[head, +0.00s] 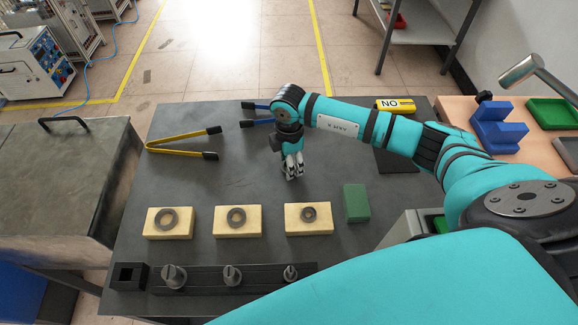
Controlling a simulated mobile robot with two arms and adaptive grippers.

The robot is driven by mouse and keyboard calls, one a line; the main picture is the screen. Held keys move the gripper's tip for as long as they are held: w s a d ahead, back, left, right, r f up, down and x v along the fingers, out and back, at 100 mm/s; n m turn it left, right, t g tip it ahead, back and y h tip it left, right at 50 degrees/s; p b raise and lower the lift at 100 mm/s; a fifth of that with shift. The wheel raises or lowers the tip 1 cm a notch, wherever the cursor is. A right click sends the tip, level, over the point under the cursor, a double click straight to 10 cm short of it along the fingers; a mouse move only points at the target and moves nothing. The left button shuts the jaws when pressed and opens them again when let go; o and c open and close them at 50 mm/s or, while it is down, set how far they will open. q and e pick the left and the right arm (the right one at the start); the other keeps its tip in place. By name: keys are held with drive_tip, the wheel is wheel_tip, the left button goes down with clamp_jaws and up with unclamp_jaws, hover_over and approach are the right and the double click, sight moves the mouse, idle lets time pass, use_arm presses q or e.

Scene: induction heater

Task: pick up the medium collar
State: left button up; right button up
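Three dark ring collars lie flat on separate cream blocks in a row across the table. The medium collar (230,217) is on the middle block (222,230). The large collar (158,220) is to its left and the small collar (304,213) to its right. My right gripper (293,174) points down over the table, behind and to the right of the medium collar and clear of it. Its fingers look close together and nothing shows between them; the gap is too small to judge. My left gripper is not in view.
A black bar with several-sized pegs (232,276) lies in front of the blocks. A green block (356,203) stands to the right of them. Yellow tongs (176,151) and blue-handled tongs (257,122) lie behind. The table between the tongs and blocks is clear.

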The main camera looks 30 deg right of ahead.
drive_tip(key=c, duration=0.8)
